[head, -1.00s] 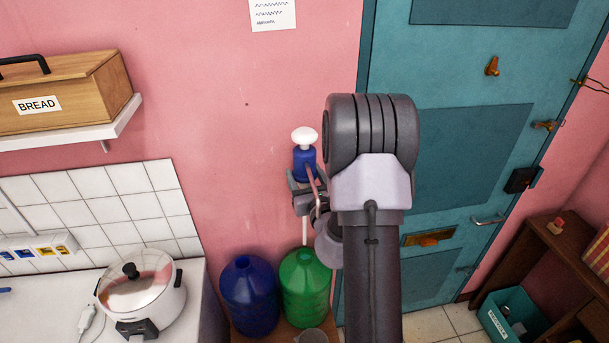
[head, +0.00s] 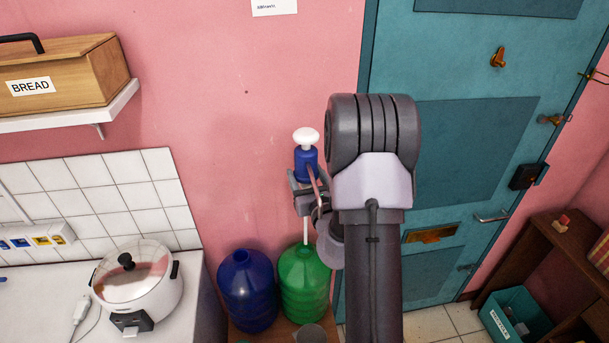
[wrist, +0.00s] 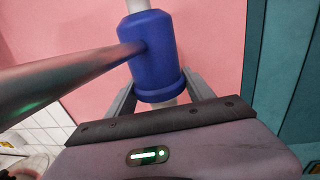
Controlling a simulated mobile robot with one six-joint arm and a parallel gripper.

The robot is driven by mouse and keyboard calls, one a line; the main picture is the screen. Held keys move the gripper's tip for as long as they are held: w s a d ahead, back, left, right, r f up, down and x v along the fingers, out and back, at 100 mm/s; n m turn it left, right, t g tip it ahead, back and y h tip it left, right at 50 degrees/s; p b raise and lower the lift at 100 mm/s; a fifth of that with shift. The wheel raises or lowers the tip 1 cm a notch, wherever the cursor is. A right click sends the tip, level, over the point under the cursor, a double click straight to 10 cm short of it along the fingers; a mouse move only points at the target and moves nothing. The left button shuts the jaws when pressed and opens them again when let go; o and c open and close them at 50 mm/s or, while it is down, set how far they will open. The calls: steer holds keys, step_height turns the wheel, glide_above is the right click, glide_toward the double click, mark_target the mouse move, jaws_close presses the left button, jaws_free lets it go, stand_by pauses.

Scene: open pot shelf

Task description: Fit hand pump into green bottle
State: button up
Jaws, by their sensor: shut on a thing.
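The hand pump (head: 306,160) has a blue body, a white knob on top and a pale tube below. It is upright in the head view, and its blue body fills the middle of the wrist view (wrist: 153,58). My gripper (head: 304,200) is shut on the pump below its blue body; its fingers also show in the wrist view (wrist: 162,96). The green bottle (head: 303,290) stands directly below the pump in the head view. The tube's lower end meets the bottle's mouth in the picture; I cannot tell whether it is inside.
A blue bottle (head: 248,292) stands close beside the green one, on the left. A grey cup-like thing (head: 310,334) is in front. A white cooker (head: 138,284) stands on the counter at left. A teal door (head: 462,165) is behind my arm on the right.

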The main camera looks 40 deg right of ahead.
steer(key=shift+f, duration=0.1)
steer(key=b, duration=1.5)
glide_above(305, 244)
steer(key=f, duration=1.6)
steer(key=shift+w+d+f, duration=0.15)
steer(key=shift+w, duration=0.1)
step_height(305, 244, down, 9)
steer(key=b, duration=0.7)
steer(key=shift+f, duration=0.1)
steer(key=shift+f+b, duration=1.4)
steer(key=shift+f, duration=0.15)
steer(key=shift+f+b, duration=0.4)
steer(key=shift+f, duration=0.05)
steer(key=shift+f, duration=0.35)
